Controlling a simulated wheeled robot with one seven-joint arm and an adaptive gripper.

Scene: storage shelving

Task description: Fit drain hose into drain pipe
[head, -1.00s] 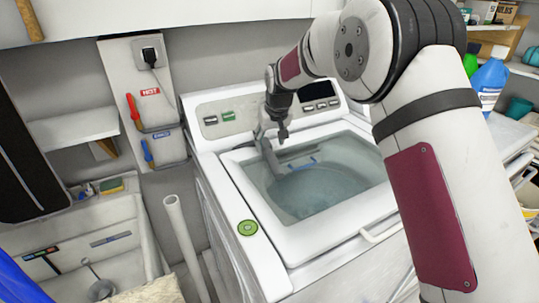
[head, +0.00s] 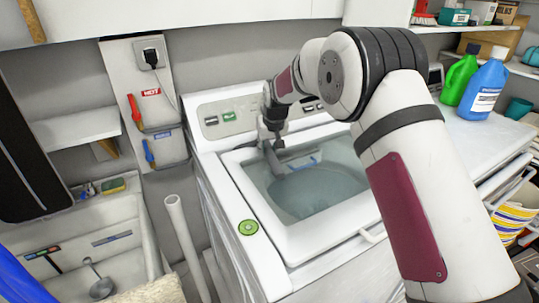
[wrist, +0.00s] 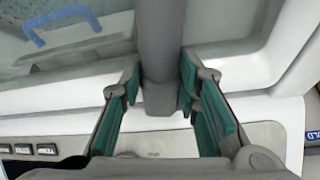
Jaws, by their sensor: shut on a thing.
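The drain hose (wrist: 162,35) is a grey tube running between my fingers in the wrist view. In the head view the hose (head: 272,160) hangs over the back edge of the washer's open tub, small and partly hidden by my gripper. My gripper (head: 279,142) is above that back edge, and in the wrist view its green-padded fingers (wrist: 160,92) are shut on the hose near its grey end. The drain pipe (head: 186,245) is a white upright tube with an open top, left of the washer and well away from my gripper.
The washer (head: 245,190) is open with water in its tub. A utility sink (head: 135,205) stands left of the pipe. A wall panel (head: 135,75) with a plug and red and blue valves is behind. Bottles (head: 487,85) stand at right.

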